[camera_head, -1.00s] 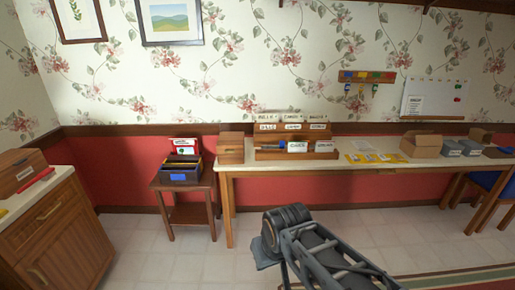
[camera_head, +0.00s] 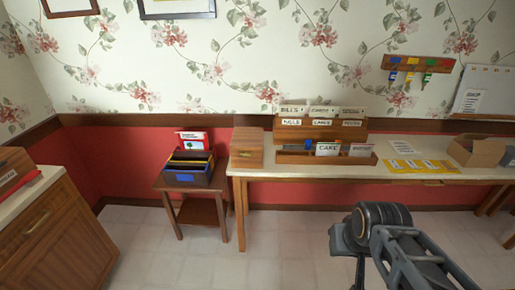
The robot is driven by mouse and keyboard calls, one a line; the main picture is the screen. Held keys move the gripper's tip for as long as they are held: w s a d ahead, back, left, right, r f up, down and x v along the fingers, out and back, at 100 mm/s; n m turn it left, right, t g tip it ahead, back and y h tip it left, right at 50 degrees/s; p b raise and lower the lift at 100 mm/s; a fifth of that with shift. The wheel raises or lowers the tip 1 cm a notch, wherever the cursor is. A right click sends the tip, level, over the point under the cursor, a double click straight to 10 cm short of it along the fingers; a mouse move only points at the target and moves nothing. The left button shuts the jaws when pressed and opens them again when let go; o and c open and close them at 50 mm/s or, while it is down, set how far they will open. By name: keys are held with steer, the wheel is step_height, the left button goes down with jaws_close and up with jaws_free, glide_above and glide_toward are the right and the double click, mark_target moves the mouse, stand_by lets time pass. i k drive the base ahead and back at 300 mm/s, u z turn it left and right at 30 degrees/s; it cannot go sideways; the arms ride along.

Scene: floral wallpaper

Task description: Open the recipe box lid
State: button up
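A closed wooden box (camera_head: 246,148) stands at the left end of the long table, beside a wooden card rack; it may be the recipe box. Another wooden box (camera_head: 14,168) sits on the cabinet at the left edge, partly cut off by the frame. I cannot tell for sure which one is the recipe box. My dark grey arm shows at the lower right, in front of the table and apart from both boxes. No gripper fingers show.
The long table (camera_head: 415,178) bears a card rack (camera_head: 322,130), yellow cards (camera_head: 418,166) and an open cardboard box (camera_head: 476,152). A small side table (camera_head: 199,212) holds a dark file box (camera_head: 189,171). The cabinet (camera_head: 62,225) stands at left. Tiled floor between them is clear.

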mark_target(246, 142)
steer(key=u, duration=0.3)
steer(key=i, duration=0.65)
steer(key=u, duration=1.05)
steer(key=i, duration=0.25)
steer(key=u, duration=0.2)
